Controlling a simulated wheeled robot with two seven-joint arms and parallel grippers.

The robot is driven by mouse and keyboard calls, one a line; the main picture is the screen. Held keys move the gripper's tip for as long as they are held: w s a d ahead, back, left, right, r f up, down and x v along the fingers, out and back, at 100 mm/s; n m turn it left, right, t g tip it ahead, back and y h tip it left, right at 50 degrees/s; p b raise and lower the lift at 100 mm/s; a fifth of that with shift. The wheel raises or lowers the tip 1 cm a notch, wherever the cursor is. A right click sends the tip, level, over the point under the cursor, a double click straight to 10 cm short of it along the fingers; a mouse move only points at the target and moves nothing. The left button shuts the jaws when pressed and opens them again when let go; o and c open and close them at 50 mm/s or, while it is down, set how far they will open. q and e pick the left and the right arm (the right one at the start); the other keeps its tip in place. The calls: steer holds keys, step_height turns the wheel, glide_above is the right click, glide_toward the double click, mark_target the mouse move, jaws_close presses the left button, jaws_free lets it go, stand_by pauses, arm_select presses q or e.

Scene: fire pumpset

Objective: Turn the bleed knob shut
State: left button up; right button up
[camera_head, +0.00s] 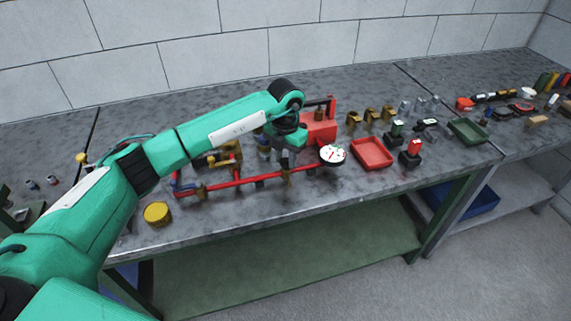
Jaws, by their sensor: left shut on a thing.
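My left gripper (287,142) points down over the right part of the pumpset on the bench. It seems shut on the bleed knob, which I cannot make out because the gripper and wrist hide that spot. The pumpset's red pipe (245,182) runs along the front of the bench. Its brass part (222,158) shows partly behind my forearm. A white-faced gauge (332,154) with a red needle sits at the pipe's right end. My right gripper is not in view.
A red block with a handle (322,128) stands just right of my gripper. A red tray (372,153) and a green tray (468,131) lie further right among small fittings. A yellow cylinder (157,213) stands at the front left. The bench's front strip is mostly clear.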

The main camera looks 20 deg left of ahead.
arm_select(q)
steer(key=m+b, duration=0.6)
steer(key=m, duration=0.1)
steer(key=shift+f, duration=0.15)
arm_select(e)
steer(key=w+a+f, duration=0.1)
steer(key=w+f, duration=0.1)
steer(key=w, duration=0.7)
arm_select(q)
steer(key=m+b, duration=0.2)
steer(key=m, duration=0.2)
steer(key=shift+b, duration=0.35)
steer(key=m+b, duration=0.2)
steer(key=m, duration=0.2)
steer(key=shift+m, duration=0.3)
steer(key=shift+r+m+b, duration=0.2)
steer(key=shift+m+b, duration=0.15)
steer(key=shift+m, duration=0.25)
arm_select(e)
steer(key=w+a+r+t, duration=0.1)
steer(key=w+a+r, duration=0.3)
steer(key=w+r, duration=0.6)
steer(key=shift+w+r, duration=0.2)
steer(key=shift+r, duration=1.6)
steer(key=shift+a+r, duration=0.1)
arm_select(q)
steer(key=o, duration=1)
steer(key=shift+c, duration=0.2)
